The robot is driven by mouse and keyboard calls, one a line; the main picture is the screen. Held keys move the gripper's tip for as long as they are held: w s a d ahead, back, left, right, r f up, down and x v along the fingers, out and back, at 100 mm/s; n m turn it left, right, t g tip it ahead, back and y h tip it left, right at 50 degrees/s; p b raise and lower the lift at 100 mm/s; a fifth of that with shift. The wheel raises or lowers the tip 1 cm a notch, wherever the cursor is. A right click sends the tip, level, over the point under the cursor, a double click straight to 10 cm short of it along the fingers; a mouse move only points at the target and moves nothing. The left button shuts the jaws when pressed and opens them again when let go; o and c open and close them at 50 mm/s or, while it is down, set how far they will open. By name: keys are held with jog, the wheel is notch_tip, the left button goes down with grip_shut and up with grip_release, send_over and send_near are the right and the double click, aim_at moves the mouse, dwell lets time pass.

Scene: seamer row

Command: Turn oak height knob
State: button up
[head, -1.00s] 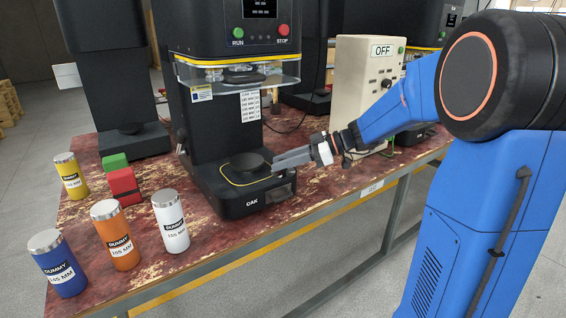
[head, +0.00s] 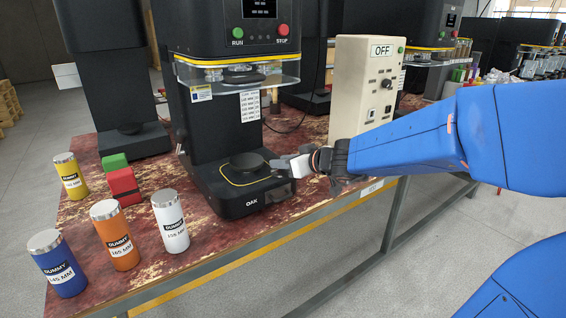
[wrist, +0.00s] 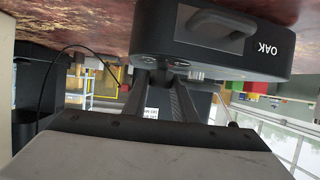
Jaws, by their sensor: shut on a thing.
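The OAK seamer (head: 255,200) stands on the worn red table, with a round black plate (head: 245,161) on its base. In the wrist view its dark base (wrist: 225,45) shows upside down, with the OAK label at right. My gripper (head: 281,163) reaches in from the right, at the right side of this base. In the wrist view its two dark fingers (wrist: 164,84) meet the base's side and are shut on the height knob. The knob itself is mostly hidden between the fingertips.
White (head: 171,222), orange (head: 115,236), blue (head: 58,264) and yellow (head: 71,176) dummy cans stand at left. Red (head: 123,187) and green (head: 115,162) blocks lie behind them. A beige control box (head: 362,88) marked OFF stands close behind my gripper.

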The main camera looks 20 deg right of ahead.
jog(key=shift+m+t+h, duration=0.3)
jog(key=shift+m+h, duration=0.5)
jog(key=o, duration=1)
jog(key=shift+o, duration=0.2)
jog(key=v, duration=1.7)
jog(key=shift+s, duration=0.2)
